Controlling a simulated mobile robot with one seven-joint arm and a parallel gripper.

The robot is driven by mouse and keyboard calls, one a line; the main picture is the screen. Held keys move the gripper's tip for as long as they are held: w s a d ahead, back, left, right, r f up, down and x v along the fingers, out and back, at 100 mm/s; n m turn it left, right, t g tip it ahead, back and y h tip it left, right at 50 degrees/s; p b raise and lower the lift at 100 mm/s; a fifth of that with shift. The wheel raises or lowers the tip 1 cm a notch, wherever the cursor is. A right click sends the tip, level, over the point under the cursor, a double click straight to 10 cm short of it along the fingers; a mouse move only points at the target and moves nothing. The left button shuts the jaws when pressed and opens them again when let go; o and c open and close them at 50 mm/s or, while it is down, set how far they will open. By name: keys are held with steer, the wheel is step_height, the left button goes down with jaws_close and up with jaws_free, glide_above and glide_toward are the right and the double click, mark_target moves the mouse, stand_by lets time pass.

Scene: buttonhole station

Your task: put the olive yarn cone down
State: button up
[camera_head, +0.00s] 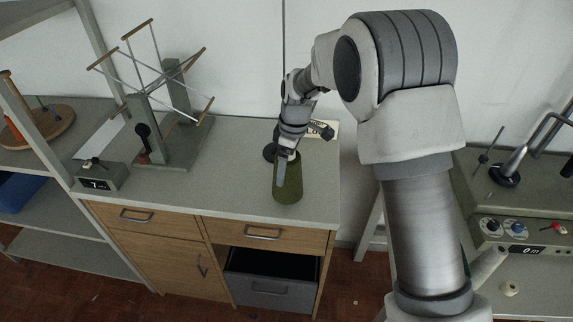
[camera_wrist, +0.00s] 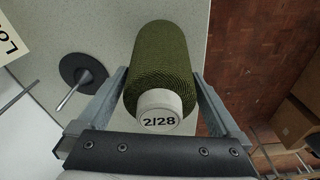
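The olive yarn cone (camera_head: 288,184) is upright at the front right of the grey worktop (camera_head: 232,170). In the wrist view the cone (camera_wrist: 161,55) shows its pale top end, marked 2/28, towards the camera. My gripper (camera_head: 286,168) comes down on it from above. In the wrist view one finger of my gripper (camera_wrist: 160,78) lies along each side of the cone, and the fingers look closed against it. The cone's base is at or just above the worktop; I cannot tell if it touches. Its underside is hidden.
A dark round base with a thin rod (camera_wrist: 83,75) stands close left of the cone. A yarn swift (camera_head: 160,90) and a small counter box (camera_head: 100,175) are further left. The worktop between them is clear. Its right edge is near the cone; an open drawer (camera_head: 270,275) is below.

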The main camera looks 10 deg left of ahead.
steer(key=r, duration=0.3)
steer(key=d+r, duration=0.1)
steer(key=r, duration=0.7)
steer(key=shift+s+d+r, duration=0.1)
steer(key=shift+d+r, duration=0.05)
steer(key=shift+r, duration=0.1)
steer(key=shift+d+r, duration=0.15)
steer(key=shift+r, duration=0.35)
steer(key=s+d+r+m+t, duration=0.3)
steer(key=s+d+r+m, duration=0.4)
steer(key=s+d+r, duration=0.5)
steer(key=s+d+f+m+t+h, duration=0.1)
steer(key=s+d+f+m+t, duration=0.1)
steer(key=s+d+m, duration=0.7)
steer(key=shift+s+d+f, duration=0.75)
steer(key=shift+s+d, duration=0.5)
steer(key=shift+s, duration=1.55)
steer(key=shift+c, duration=0.2)
